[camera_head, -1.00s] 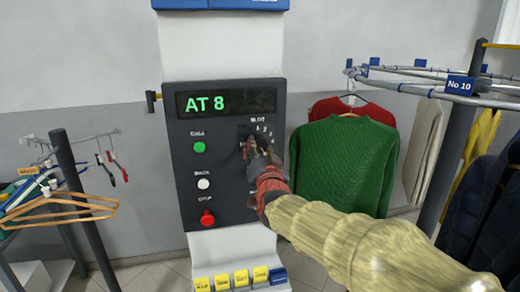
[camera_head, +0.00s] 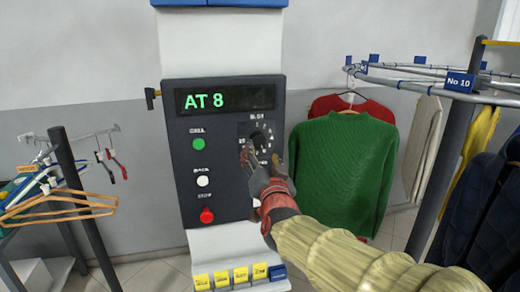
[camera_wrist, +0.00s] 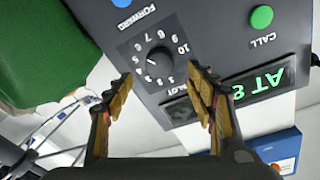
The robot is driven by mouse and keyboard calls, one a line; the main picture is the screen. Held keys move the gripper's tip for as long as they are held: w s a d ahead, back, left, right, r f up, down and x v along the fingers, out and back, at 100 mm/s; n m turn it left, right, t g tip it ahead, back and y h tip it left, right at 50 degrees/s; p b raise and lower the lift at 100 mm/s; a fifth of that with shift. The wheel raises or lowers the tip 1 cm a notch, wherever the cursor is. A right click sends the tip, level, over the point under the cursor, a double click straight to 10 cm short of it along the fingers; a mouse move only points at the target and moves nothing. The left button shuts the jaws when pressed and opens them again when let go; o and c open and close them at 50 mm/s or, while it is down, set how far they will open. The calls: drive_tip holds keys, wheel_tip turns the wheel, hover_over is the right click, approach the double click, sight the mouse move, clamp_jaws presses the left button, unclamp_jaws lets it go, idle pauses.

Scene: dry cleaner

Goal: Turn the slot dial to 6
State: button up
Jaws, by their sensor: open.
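The slot dial (camera_head: 266,137) is a round black knob ringed by white numbers on the dark control panel (camera_head: 184,150). In the wrist view the dial (camera_wrist: 160,62) shows with its numbers up to 10, and the picture is turned over. A small pale mark shows on the knob, but its exact number is hard to read. My gripper (camera_head: 261,158) is open just below the dial, one fingertip overlapping its left edge in the head view. In the wrist view my gripper (camera_wrist: 163,92) has fingers apart with nothing between them. The green display (camera_head: 206,101) reads AT 8.
The green call button (camera_head: 198,144), white back button (camera_head: 203,181) and red stop button (camera_head: 207,216) are left of the dial. A green sweater (camera_head: 342,172) hangs close on the right. Hangers (camera_head: 50,200) stand at left; yellow tags (camera_head: 221,279) line the ledge below.

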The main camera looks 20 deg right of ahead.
drive_tip(key=s, duration=0.5)
drive_tip(key=shift+s+a+f, duration=0.25)
drive_tip(key=shift+s+a, duration=0.05)
drive_tip(key=s+a+f+n+g+y, duration=0.1)
drive_tip(key=a+f+n+g+y, duration=0.3)
drive_tip(key=f, duration=0.5)
drive_tip(key=s+a+f+n+g, duration=0.25)
drive_tip(key=s+f+g, duration=0.25)
drive_tip(key=s+f, duration=0.45)
drive_tip(key=s+d+f+g+p, duration=0.2)
drive_tip(key=s+d+g+p, duration=0.15)
drive_tip(key=s, duration=0.95)
drive_tip(key=s+d+r+h+p, duration=0.1)
drive_tip(key=s+d+r+h, duration=0.1)
drive_tip(key=s+d+r, duration=0.2)
drive_tip(key=shift+s+d, duration=0.4)
drive_tip(key=shift+s, duration=0.2)
